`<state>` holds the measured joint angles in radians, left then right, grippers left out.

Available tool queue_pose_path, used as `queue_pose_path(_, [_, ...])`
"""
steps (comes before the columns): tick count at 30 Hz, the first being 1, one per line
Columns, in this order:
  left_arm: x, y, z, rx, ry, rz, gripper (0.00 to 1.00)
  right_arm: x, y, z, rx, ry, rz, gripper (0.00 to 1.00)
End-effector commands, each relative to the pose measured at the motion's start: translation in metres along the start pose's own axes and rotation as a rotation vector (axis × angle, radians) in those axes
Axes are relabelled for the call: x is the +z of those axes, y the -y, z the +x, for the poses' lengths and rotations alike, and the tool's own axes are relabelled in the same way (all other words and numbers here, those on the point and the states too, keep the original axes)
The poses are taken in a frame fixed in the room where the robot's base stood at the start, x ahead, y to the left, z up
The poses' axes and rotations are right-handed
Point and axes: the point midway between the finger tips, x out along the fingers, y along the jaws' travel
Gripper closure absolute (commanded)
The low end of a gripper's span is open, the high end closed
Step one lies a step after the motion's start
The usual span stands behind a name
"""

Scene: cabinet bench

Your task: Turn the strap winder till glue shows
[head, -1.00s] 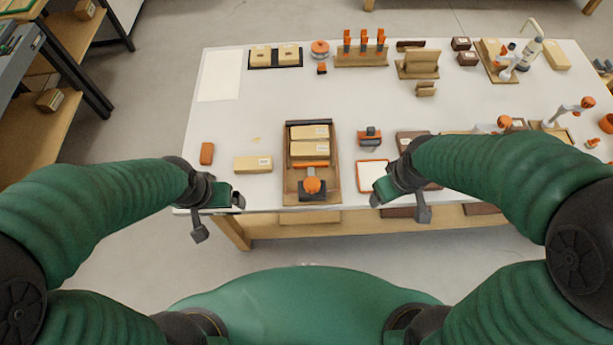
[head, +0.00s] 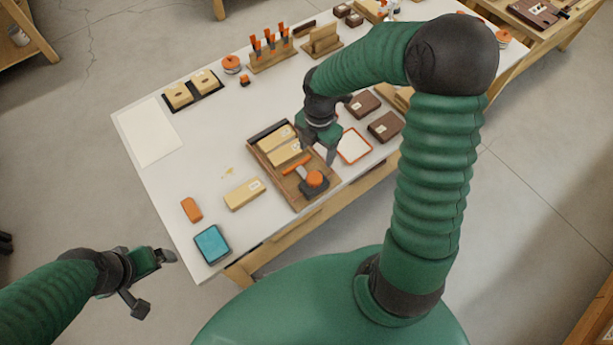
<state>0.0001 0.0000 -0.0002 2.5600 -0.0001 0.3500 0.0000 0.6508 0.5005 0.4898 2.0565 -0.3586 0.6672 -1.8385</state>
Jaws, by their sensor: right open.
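The strap winder has an orange knob (head: 315,178) on a dark base, at the near end of a wooden tray (head: 268,173). Two pale wooden blocks (head: 277,138) lie side by side in the tray, with an orange bar (head: 296,166) between them and the knob. I cannot make out any glue at their joint. My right gripper (head: 322,152) is open and empty above the tray's right side, just beyond the knob and apart from it. My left gripper (head: 158,281) is open and empty, off the table's near left edge.
A teal pad (head: 212,244), an orange block (head: 191,209) and a loose pale block (head: 244,194) lie left of the tray. An orange-rimmed white pad (head: 354,146) and brown boxes (head: 385,126) lie right. A clamp rack (head: 271,55) stands behind.

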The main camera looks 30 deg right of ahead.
Motion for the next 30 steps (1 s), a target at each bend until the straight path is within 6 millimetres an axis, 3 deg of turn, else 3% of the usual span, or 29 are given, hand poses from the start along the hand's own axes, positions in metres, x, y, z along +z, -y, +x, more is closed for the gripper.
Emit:
queue_pose_path(9, [0.002, 0.000, 0.009, 0.000, 0.000, 0.001, 0.08, -0.011, -0.004, 0.085, -0.010, 0.007, -0.003, 0.33])
queue_pose_path(15, [0.003, 0.000, 0.011, 0.000, 0.000, 0.000, 0.08, -0.011, -0.004, 0.124, -0.006, 0.010, -0.002, 0.33])
queue_pose_path(20, [0.003, 0.000, 0.012, 0.000, 0.000, 0.000, 0.08, -0.008, -0.003, 0.138, -0.005, 0.008, 0.000, 0.33])
queue_pose_path(27, [0.003, 0.000, 0.012, 0.000, 0.000, 0.000, 0.08, -0.006, -0.003, 0.140, -0.003, 0.007, 0.001, 0.33])
queue_pose_path(30, [0.003, 0.000, 0.012, 0.000, 0.000, 0.001, 0.08, -0.007, -0.003, 0.139, -0.004, 0.008, 0.001, 0.44])
